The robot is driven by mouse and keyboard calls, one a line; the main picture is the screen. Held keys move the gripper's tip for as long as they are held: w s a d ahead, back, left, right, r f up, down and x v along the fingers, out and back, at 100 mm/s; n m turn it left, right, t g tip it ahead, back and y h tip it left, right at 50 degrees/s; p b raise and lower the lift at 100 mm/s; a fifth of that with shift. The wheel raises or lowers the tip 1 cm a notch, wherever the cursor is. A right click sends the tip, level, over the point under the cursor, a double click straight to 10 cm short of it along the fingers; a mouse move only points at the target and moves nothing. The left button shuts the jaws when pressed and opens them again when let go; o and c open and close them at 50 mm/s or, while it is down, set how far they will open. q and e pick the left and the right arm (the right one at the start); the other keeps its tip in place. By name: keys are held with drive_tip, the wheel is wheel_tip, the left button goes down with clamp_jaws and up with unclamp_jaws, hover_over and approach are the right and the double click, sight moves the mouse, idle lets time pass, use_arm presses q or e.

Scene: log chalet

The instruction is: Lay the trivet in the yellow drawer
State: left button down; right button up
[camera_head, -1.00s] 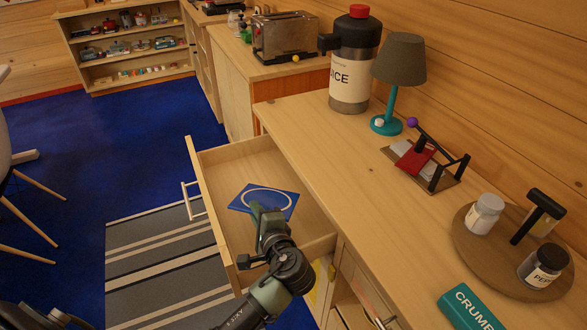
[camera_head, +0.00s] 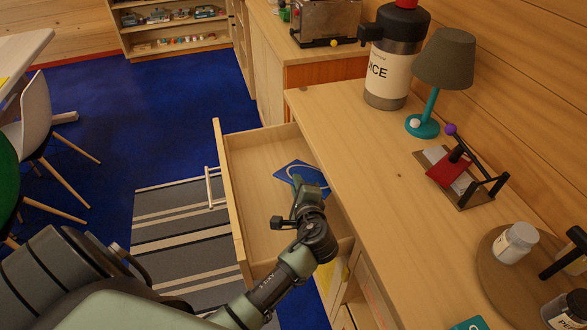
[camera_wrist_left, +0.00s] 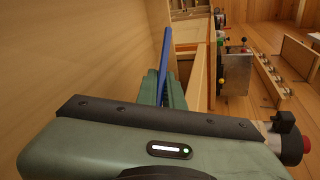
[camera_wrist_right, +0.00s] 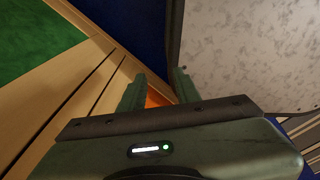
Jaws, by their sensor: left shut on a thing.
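The trivet is a blue square plate with a white ring (camera_head: 310,173). It is in the left gripper (camera_head: 301,187), over the open pale-wood drawer (camera_head: 253,170), near the drawer's cabinet side. I cannot tell whether it touches the drawer floor. In the left wrist view the trivet (camera_wrist_left: 166,58) shows edge-on between the fingers (camera_wrist_left: 161,90). A yellow surface (camera_head: 336,284) shows below the open drawer; I cannot tell what part it is. The right gripper (camera_wrist_right: 158,92) shows only in its wrist view, fingers apart and nothing held.
A white chair (camera_head: 35,115) stands left. Free floor and a striped rug (camera_head: 180,220) lie before the drawer.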

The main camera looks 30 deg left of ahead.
sight(293, 172)
use_arm(q)
drive_tip(key=w+a, duration=0.4)
drive_tip(key=shift+w+a+r+p, duration=0.1)
drive_tip(key=shift+w+r+p, duration=0.05)
drive_tip(key=shift+w+p, duration=0.15)
drive_tip(key=shift+s+f, duration=0.1)
drive_tip(key=shift+f, duration=0.3)
drive_tip(key=shift+f+b, duration=0.35)
drive_tip(key=shift+f, duration=0.25)
drive_tip(key=c, duration=1.5)
unclamp_jaws()
drive_tip(key=shift+s, duration=0.1)
drive_tip(key=shift+c, duration=0.2)
